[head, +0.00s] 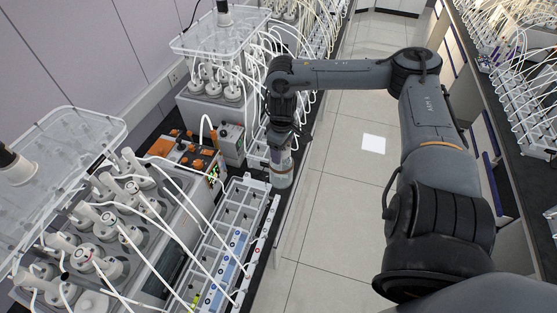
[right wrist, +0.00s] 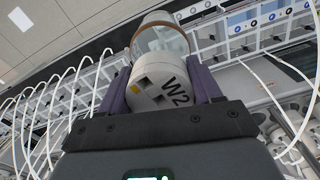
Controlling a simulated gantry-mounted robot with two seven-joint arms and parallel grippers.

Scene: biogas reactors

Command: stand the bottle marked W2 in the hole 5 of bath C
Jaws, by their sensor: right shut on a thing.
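My right gripper (head: 281,148) is shut on the bottle marked W2 (head: 281,179), a clear glass bottle with a grey-white top. It holds the bottle upright beside the rack at the bench edge. In the right wrist view, the bottle's top (right wrist: 162,88) shows the black W2 between the purple-grey fingers. A bath (head: 150,225) full of capped bottles with tubes stands at the front left, and another bath (head: 190,105) stands farther back. No bath letter or hole number can be read, so I cannot tell which is bath C. My left gripper is not in view.
Clear lids (head: 70,150) stand raised over the baths. A white rack (head: 232,228) with tubes runs along the bench edge. An orange-topped control unit (head: 183,150) stands between the baths. Many white tubes arch over the bench. The aisle floor (head: 335,215) is clear.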

